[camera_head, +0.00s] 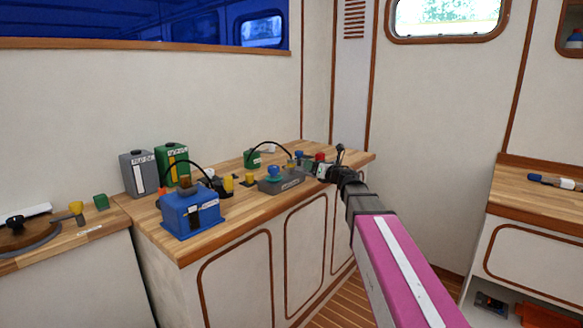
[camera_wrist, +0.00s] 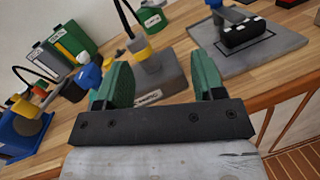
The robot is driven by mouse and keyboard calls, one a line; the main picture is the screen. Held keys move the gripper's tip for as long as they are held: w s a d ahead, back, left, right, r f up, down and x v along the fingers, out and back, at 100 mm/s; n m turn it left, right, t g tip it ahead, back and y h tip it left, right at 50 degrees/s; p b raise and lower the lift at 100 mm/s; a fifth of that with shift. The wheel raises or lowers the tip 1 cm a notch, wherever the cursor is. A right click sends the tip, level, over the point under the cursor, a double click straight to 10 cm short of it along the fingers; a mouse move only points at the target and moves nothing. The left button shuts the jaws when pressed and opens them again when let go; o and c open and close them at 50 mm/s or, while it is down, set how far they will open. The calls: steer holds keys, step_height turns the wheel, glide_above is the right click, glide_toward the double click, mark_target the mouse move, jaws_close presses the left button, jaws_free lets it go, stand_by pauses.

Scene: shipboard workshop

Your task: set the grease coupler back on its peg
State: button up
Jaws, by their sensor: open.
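My gripper (camera_wrist: 163,85) is open, its green-padded fingers apart with nothing between them. In the head view my gripper (camera_head: 322,172) is over the far right part of the bench, small and partly hidden. Beyond the fingers in the wrist view, a yellow-collared hose end (camera_wrist: 139,48), which looks like the grease coupler, shows at the tip of a black hose. It appears at or above a labelled grey block (camera_wrist: 172,80); I cannot tell whether it is seated. A blue knob (camera_wrist: 88,77) shows beside the left finger. No peg can be made out for certain.
A blue box (camera_head: 192,210) with a hose stands on the near bench part. Grey (camera_head: 138,172) and green (camera_head: 172,165) cans stand behind it. A grey plate (camera_wrist: 212,62) bearing a black item lies right of the fingers. Bare wood (camera_wrist: 268,75) shows near the bench edge.

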mark_target(291, 166)
steer(key=w+a+n+g, duration=0.1)
steer(key=w+a, duration=0.1)
steer(key=a, duration=0.1)
steer(key=w+a+n+g+y, duration=0.1)
steer(key=a+n, duration=0.1)
steer(key=a, duration=0.2)
steer(key=w+a+n+g, duration=0.1)
steer(key=w+a+n, duration=0.1)
steer(key=a, duration=0.2)
steer(key=shift+w+r+y, duration=0.35)
steer(key=shift+y, duration=0.05)
steer(key=c, duration=1.1)
steer(key=shift+r, duration=0.1)
